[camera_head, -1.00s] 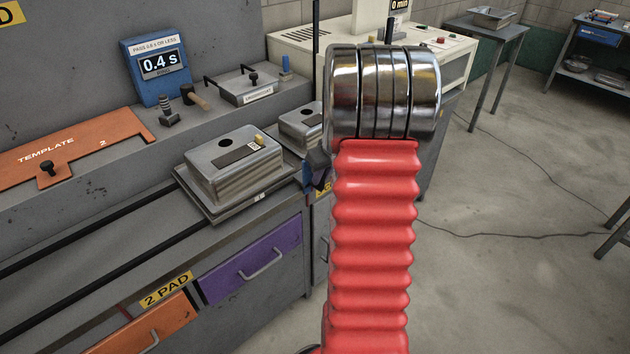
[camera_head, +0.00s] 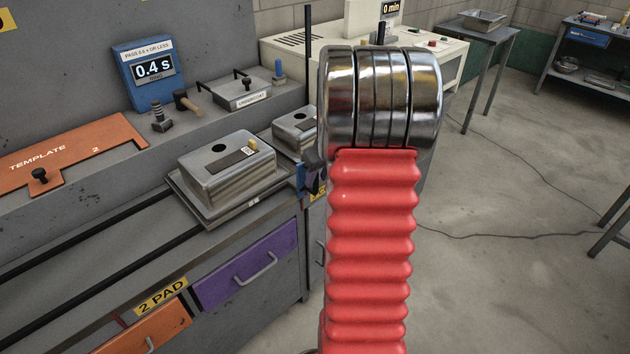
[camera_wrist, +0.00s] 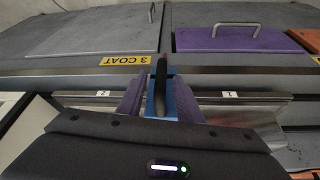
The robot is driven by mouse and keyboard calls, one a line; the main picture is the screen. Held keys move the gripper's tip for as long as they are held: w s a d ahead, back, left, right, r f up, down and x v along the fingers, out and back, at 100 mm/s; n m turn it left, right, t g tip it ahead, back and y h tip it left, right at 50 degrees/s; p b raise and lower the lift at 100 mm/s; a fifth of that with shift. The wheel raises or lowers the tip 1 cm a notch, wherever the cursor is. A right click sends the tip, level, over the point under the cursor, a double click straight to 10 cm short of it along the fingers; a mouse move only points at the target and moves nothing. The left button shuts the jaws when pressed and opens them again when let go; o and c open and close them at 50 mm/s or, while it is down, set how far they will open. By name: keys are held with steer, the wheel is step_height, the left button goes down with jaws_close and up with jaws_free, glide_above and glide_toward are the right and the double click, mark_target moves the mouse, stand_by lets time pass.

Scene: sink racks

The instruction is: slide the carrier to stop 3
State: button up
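A grey metal box with a dark hole and a yellow tab (camera_head: 228,168) sits on a flat plate carrier (camera_head: 222,211) on the bench rails, above the purple drawer. A second, similar metal box (camera_head: 296,130) stands behind it to the right, partly hidden by my arm. My gripper (camera_head: 311,178) is low at the bench's edge, by the near carrier's right end.
An orange template plate (camera_head: 75,155), a blue timer reading 0.4 s (camera_head: 150,75) and a lidded tray (camera_head: 243,90) line the back ledge. Below are a purple drawer (camera_head: 235,275) and a "3 COAT" label (camera_wrist: 125,60). Open floor lies to the right.

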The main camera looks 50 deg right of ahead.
steer(key=v, duration=1.1)
steer(key=shift+r, duration=0.2)
steer(key=shift+s+a+m, duration=0.15)
steer(key=shift+m, duration=0.15)
steer(key=s+a+r+n, duration=0.1)
steer(key=s+a, duration=0.3)
steer(key=a, duration=0.9)
steer(key=s+a+r+n+t, duration=0.1)
steer(key=s+a, duration=0.3)
steer(key=a, duration=0.9)
steer(key=s+a+r+n+y, duration=0.1)
steer(key=s+a+r, duration=0.2)
steer(key=a, duration=1)
steer(key=shift+s+a, duration=0.25)
steer(key=shift+s, duration=0.5)
